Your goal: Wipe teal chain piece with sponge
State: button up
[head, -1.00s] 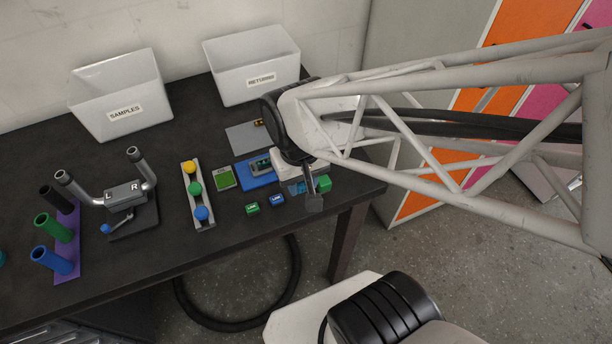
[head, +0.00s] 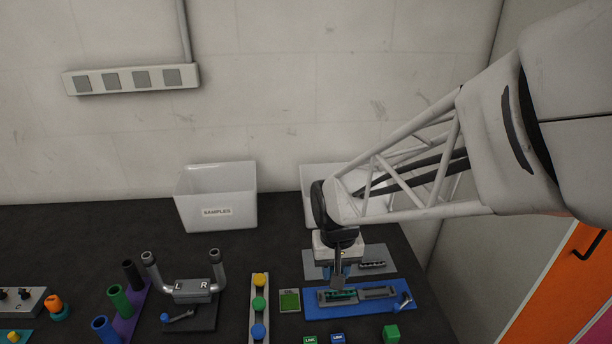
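A blue tray (head: 360,309) lies near the right end of the dark table and holds grey fixtures. A teal-green chain piece (head: 341,295) sits on it, partly hidden by my gripper. My gripper (head: 340,283) points down just above or at this piece; I cannot tell whether it touches. Its fingers are small and partly hidden, so their opening is unclear. A green block (head: 391,332), possibly the sponge, stands in front of the tray.
A grey mat (head: 388,259) with a dark chain piece lies behind the tray. A SAMPLES bin (head: 215,197) stands at the back, with another bin (head: 309,205) behind my arm.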

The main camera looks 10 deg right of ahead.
aim_at(353, 293)
jog(key=shift+w+a, duration=0.25)
jog(key=shift+w, duration=0.5)
jog(key=shift+f, duration=0.2)
jog(key=shift+f, duration=3.7)
jog(key=shift+d+f, duration=0.2)
jog(key=shift+d, duration=0.95)
jog(key=shift+c, duration=0.3)
jog(key=shift+d, duration=1.7)
jog(key=shift+a+r, duration=0.15)
jog(key=shift+a, duration=2.8)
jog(key=shift+d+r, duration=0.1)
jog(key=shift+r, duration=3.8)
jog(key=shift+f, duration=0.15)
